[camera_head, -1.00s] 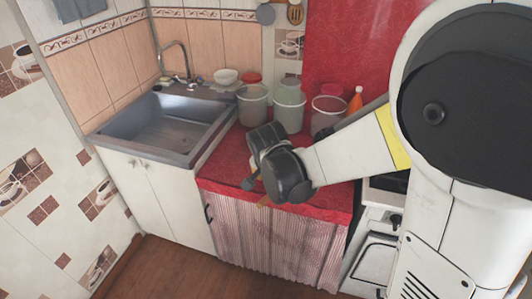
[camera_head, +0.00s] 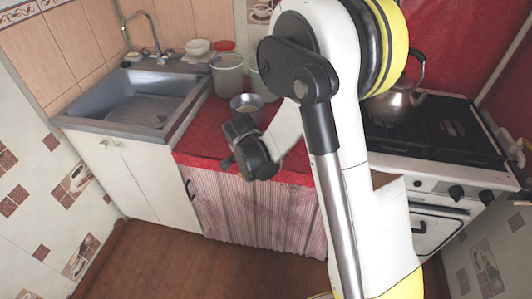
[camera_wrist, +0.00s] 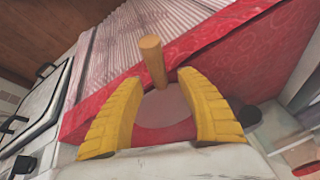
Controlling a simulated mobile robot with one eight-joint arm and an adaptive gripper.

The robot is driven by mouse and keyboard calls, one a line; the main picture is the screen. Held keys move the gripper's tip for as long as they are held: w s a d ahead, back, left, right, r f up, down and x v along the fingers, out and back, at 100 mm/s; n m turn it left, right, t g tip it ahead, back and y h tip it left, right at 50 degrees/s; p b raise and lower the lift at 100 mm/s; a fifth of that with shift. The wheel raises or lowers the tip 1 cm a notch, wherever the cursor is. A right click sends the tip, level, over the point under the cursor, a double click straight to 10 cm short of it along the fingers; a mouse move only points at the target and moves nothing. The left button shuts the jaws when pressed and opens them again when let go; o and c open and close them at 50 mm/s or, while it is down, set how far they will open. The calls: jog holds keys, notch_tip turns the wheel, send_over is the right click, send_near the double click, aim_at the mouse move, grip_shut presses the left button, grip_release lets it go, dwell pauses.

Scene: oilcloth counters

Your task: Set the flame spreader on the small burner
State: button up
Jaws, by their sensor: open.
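In the wrist view a light wooden handle (camera_wrist: 152,62) sticks out past the red counter's edge. It joins a pale, reddish round disc (camera_wrist: 165,108) on the counter, which appears to be the flame spreader. My gripper (camera_wrist: 158,82) is open, its two yellow fingers on either side of the disc, with no clear grip on it. In the head view my gripper (camera_head: 243,150) is low over the counter's front edge; its fingertips and the spreader are hidden there. The stove (camera_head: 425,140) is at right, with a burner (camera_head: 452,128) showing; I cannot tell whether it is the small one.
A metal kettle (camera_head: 393,104) stands on the stove's left part. A metal bowl (camera_head: 246,104) and a bucket (camera_head: 227,76) stand on the red counter (camera_head: 200,135) behind my gripper. A sink (camera_head: 140,98) is at left. My arm blocks the view between counter and stove.

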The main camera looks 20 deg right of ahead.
jog(key=shift+x, duration=1.15)
jog(key=shift+r, duration=0.1)
jog(key=shift+s, duration=0.1)
grip_shut()
